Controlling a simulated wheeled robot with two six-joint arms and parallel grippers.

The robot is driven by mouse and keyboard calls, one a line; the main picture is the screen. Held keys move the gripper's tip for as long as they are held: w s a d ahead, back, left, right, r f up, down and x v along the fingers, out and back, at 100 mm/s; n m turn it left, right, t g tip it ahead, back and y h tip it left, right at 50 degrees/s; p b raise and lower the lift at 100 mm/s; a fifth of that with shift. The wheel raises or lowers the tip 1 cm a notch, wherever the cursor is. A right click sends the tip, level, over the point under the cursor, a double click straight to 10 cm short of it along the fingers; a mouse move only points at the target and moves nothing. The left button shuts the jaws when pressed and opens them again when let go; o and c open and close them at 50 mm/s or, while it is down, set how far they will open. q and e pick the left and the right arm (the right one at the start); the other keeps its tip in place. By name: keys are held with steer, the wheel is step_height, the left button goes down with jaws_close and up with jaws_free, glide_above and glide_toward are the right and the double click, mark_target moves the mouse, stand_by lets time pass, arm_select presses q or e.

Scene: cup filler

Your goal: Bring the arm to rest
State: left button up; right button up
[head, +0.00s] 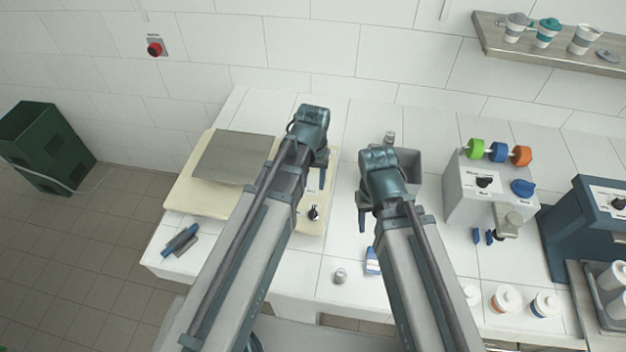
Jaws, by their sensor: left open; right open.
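My two arms reach up the picture from its bottom edge, over the white tiled counter (345,255). My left gripper (322,178) is above the right side of a cream board with a grey metal plate on it. It is open, and I see nothing between its fingers. My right gripper (363,215) is above the middle of the counter, just in front of a small grey bin (408,162). It is open and looks empty. The arms hide parts of the board and counter below them.
A grey machine (462,195) with coloured rollers and a dark blue machine (572,235) stand at right. Lidded cups (506,299) sit at front right. A wall shelf (540,58) holds more cups. A blue tool (180,238) lies at front left. A green bin (45,148) stands on the floor.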

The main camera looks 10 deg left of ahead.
arm_select(q)
steer(key=shift+f, duration=0.1)
steer(key=s+d+f+m+y+b, duration=0.1)
steer(key=s+d+f+m+b, duration=0.2)
steer(key=s+f+b, duration=0.7)
steer(key=shift+s+d+f+m+b, duration=0.2)
steer(key=shift+d+m+b, duration=0.1)
steer(key=shift+d, duration=0.65)
